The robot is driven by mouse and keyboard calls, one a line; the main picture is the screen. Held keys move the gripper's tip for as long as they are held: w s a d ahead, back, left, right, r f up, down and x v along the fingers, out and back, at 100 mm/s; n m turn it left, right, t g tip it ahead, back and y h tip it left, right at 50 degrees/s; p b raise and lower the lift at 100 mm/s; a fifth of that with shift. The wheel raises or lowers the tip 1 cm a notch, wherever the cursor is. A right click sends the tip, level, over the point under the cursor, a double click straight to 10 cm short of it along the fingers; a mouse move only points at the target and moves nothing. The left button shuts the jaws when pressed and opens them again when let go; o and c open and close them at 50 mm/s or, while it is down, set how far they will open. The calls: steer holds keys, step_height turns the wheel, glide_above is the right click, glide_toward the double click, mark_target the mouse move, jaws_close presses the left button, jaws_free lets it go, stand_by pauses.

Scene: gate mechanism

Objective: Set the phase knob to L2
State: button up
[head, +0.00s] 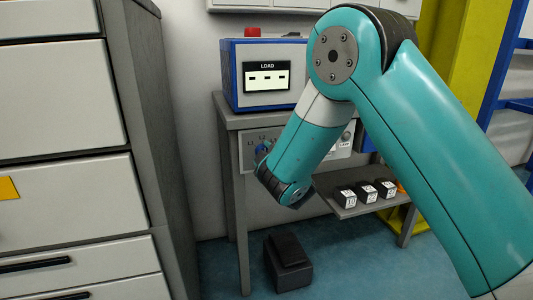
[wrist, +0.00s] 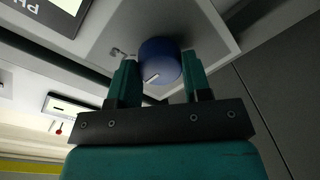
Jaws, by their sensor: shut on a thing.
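The phase knob (wrist: 158,55) is a round blue knob on the pale front panel. In the wrist view it sits between the two teal fingers of my gripper (wrist: 160,70), which is shut on it. A white pointer line shows on the knob's face. A partly covered mark is printed on the panel left of the knob in that view. In the head view the knob (head: 262,148) is a small blue shape under small labels that seem to include L1 and L2. My wrist hides part of it, and which label the pointer faces cannot be told.
A blue box with a LOAD display (head: 268,77) and a red button (head: 253,32) stands on the grey bench. Several black blocks (head: 365,191) lie on the lower shelf. A dark box (head: 288,262) is on the floor. Grey drawers (head: 70,150) stand close at the left.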

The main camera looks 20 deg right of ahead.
stand_by(0.5)
steer(key=o, duration=0.9)
steer(key=s+b, duration=1)
steer(key=s, duration=0.1)
steer(key=s+b, duration=0.6)
steer(key=shift+s+d+r, duration=0.2)
steer(key=shift+d+r, duration=0.15)
steer(key=shift+r, duration=0.05)
